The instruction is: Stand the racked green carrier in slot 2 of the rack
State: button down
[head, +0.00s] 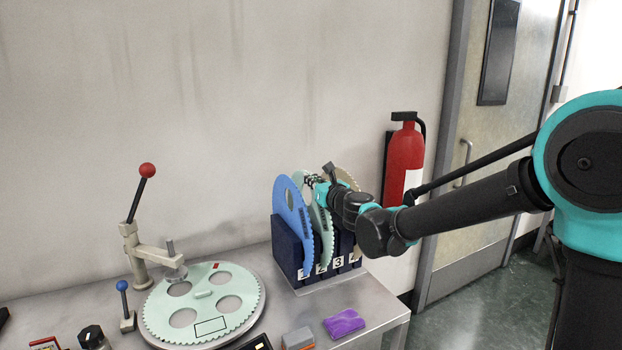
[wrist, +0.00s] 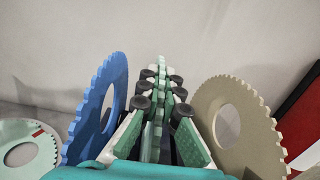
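The green carrier (head: 325,238) stands on edge in the dark blue rack (head: 286,243), between the blue carrier and my gripper. Its lower edge comes down by the label 2; its seating in the slot is hidden. My gripper (head: 313,181) is at its upper part. In the wrist view the green carrier (wrist: 158,132) shows edge-on between the two fingers of my gripper (wrist: 159,78), which look closed on its sides. A blue carrier (head: 292,215) stands at label 1. A beige carrier (head: 349,180) stands at the right end, apparently at label 4.
A pale green toothed disc (head: 237,285) lies flat on a round plate at left, beside a red-knobbed lever (head: 138,195). A purple cloth (head: 344,322) and a grey-orange block (head: 298,339) lie in front of the rack. A fire extinguisher (head: 405,155) hangs behind right.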

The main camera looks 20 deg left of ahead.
jog(key=shift+f, duration=0.15)
jog(key=c, duration=1.6)
grip_release()
jog(key=shift+c, duration=0.2)
jog(key=v, duration=1.2)
